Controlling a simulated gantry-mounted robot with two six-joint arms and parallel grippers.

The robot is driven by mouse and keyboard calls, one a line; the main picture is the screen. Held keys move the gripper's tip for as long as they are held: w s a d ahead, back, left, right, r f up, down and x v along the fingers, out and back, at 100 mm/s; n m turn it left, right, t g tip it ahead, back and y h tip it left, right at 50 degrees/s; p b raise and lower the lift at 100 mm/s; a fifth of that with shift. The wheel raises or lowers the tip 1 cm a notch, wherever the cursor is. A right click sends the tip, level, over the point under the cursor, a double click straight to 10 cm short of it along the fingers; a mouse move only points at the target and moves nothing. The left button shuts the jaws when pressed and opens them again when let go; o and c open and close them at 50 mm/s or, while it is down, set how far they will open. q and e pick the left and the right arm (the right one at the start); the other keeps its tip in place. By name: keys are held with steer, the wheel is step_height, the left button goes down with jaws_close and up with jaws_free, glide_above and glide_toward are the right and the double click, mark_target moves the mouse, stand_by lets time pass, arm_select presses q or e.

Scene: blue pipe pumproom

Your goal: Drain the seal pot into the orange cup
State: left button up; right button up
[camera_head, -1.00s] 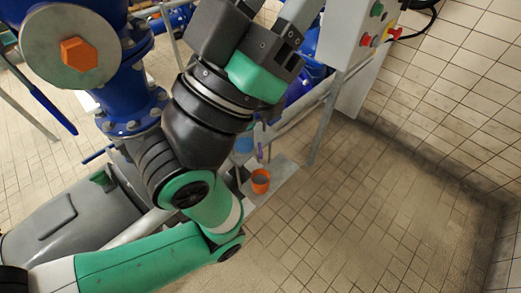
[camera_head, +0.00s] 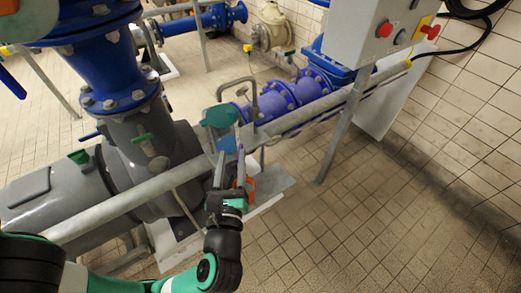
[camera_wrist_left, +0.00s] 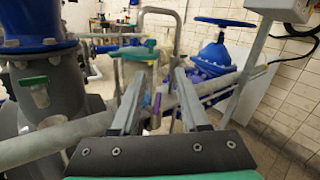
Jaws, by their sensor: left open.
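My left gripper (camera_head: 231,158) reaches up from the bottom of the head view, open, with nothing seen held between its fingers. The seal pot, seemingly the small vessel with a green top (camera_head: 220,115) and blue lower part (camera_head: 226,143), is just beyond the fingertips. In the left wrist view a green top (camera_wrist_left: 137,54) and a small purple piece (camera_wrist_left: 157,103) show between or behind the open fingers (camera_wrist_left: 158,75). The orange cup (camera_head: 250,184) stands low behind the gripper, partly hidden by it. My right gripper is not in view.
A long grey rail (camera_head: 130,200) runs across near the gripper. A bent grey pipe (camera_head: 238,88) rises beyond the pot. A grey pump (camera_head: 140,150) stands left, and a control box (camera_head: 385,35) hangs at upper right. The tiled floor at right is clear.

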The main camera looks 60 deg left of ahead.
arm_select(q)
step_height(320, 180, down, 9)
steer(key=d+m+t+h+b, duration=0.1)
steer(key=d+m+b, duration=0.1)
steer(key=m, duration=0.1)
steer(key=b, duration=0.3)
glide_toward(241, 144)
steer(key=x, duration=0.6)
steer(key=shift+w+a+f, duration=0.15)
steer(key=shift+f, duration=0.15)
steer(key=shift+w+a+r, duration=0.1)
steer(key=shift+w+a, duration=0.15)
steer(key=shift+a, duration=0.15)
jaws_close()
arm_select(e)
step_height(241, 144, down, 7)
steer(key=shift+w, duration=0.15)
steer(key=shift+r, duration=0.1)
